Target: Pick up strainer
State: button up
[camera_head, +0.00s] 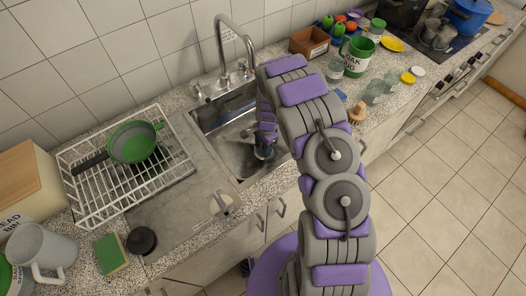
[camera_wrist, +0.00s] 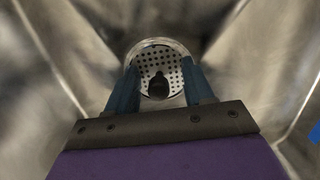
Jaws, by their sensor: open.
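A round metal strainer (camera_wrist: 160,64) with many small holes and a dark knob (camera_wrist: 158,84) sits at the bottom of the sink in the wrist view. My gripper (camera_wrist: 160,72) is open, with its two blue fingers on either side of the strainer in the picture and the knob between them. I cannot tell whether the fingers touch it. In the head view my gripper (camera_head: 265,150) reaches down into the sink (camera_head: 234,122), and the strainer is not clearly visible there.
The sink walls stand close around my gripper. A faucet (camera_head: 224,50) rises behind the sink. A dish rack (camera_head: 90,192) with a green, black-handled pan or sieve (camera_head: 134,143) stands left. A green jug (camera_head: 358,55) and glasses (camera_head: 378,88) stand right.

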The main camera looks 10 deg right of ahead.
jog(key=shift+d, duration=0.5)
jog(key=c, duration=0.4)
jog(key=shift+c, duration=1.3)
jog(key=shift+a, duration=0.3)
grip_shut()
jog(key=shift+d+r, duration=0.1)
